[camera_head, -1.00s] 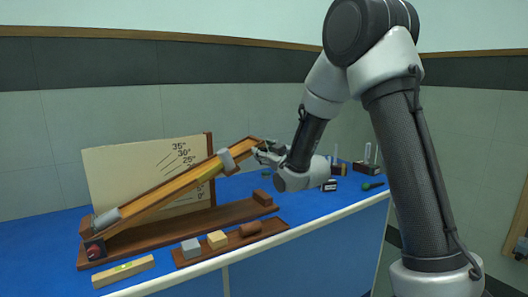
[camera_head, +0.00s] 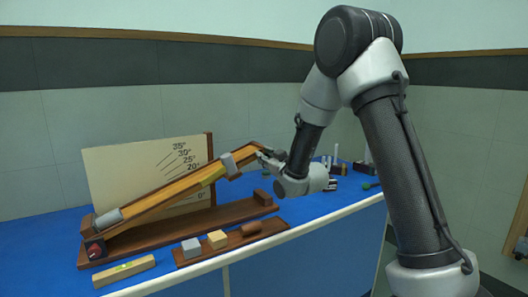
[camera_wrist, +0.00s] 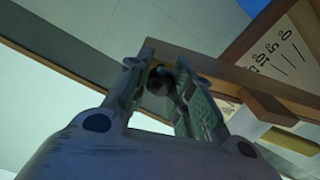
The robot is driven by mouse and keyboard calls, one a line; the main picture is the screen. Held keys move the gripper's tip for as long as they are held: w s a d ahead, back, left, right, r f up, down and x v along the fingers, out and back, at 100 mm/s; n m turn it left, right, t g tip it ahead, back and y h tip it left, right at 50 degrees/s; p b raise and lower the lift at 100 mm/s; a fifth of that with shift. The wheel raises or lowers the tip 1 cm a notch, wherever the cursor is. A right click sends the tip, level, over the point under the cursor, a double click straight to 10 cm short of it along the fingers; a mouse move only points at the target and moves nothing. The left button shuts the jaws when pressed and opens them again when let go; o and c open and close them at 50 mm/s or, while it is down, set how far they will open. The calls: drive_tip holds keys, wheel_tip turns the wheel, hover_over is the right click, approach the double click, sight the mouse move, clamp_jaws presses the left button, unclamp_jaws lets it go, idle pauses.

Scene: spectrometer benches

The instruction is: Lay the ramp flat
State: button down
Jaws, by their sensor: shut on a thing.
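The wooden ramp (camera_head: 168,193) is tilted, low at the left hinge and high at the right. It crosses the pale angle board (camera_head: 125,165) just below the 20° mark. A grey block (camera_head: 228,163) sits near its raised end and a grey cylinder (camera_head: 108,219) near its low end. My gripper (camera_head: 262,154) is at the raised end. In the wrist view my gripper (camera_wrist: 160,80) is closed around a small dark round knob (camera_wrist: 159,80) at the ramp's end. The wooden base (camera_head: 190,229) lies below on the blue bench.
A tray (camera_head: 270,227) with a grey block (camera_head: 191,247), a yellow block (camera_head: 217,239) and a brown block (camera_head: 251,228) lies in front of the base. A spirit level (camera_head: 124,271) lies front left.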

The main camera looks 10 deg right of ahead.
wheel_tip(320, 180, down, 12)
drive_tip(key=d+m, duration=0.2)
drive_tip(key=shift+w+d+r, duration=0.15)
drive_tip(key=shift+w+r, duration=0.05)
drive_tip(key=shift+w, duration=0.15)
drive_tip(key=c, duration=1.2)
unclamp_jaws()
drive_tip(key=shift+c, duration=0.2)
drive_tip(key=v, duration=0.7)
drive_tip(key=shift+s, duration=0.2)
